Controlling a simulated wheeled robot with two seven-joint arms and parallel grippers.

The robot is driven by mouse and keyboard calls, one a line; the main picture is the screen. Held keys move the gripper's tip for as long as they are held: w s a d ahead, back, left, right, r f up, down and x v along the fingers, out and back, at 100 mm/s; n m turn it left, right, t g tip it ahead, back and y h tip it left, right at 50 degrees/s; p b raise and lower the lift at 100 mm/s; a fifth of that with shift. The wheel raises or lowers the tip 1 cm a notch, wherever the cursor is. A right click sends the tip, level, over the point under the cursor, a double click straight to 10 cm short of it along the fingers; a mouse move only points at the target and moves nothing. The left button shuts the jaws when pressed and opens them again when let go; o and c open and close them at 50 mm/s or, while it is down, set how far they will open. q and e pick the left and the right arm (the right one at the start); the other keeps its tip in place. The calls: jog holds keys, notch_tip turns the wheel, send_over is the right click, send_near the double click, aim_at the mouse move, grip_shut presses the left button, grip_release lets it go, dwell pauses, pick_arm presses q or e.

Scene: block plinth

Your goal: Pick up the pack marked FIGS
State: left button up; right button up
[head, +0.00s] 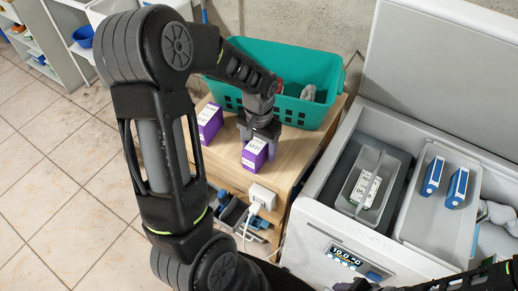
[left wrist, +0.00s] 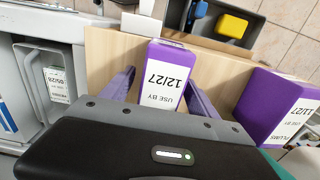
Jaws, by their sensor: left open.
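One purple pack (head: 255,153) stands on the wooden block top below my left gripper (head: 259,130). In the left wrist view this pack (left wrist: 170,75) sits between the spread fingers of the left gripper (left wrist: 160,90), which is open. Its white label reads USE BY 12/27; no product name shows there. A second purple pack (head: 210,121) stands to its left in the head view; in the left wrist view this pack (left wrist: 268,105) is at the right and its label reads PLUMS, 11/27. I cannot read FIGS on either pack.
A teal basket (head: 310,68) stands behind the packs. To the right an open white cooler (head: 320,225) holds a grey bin (head: 352,182) with white-labelled packs and a tray with blue packs (head: 433,176). A white plug and cable (head: 261,196) hang at the block's front.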

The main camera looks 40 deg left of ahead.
pick_arm(q)
jog(key=shift+c, duration=0.2)
grip_shut()
dwell(0.7)
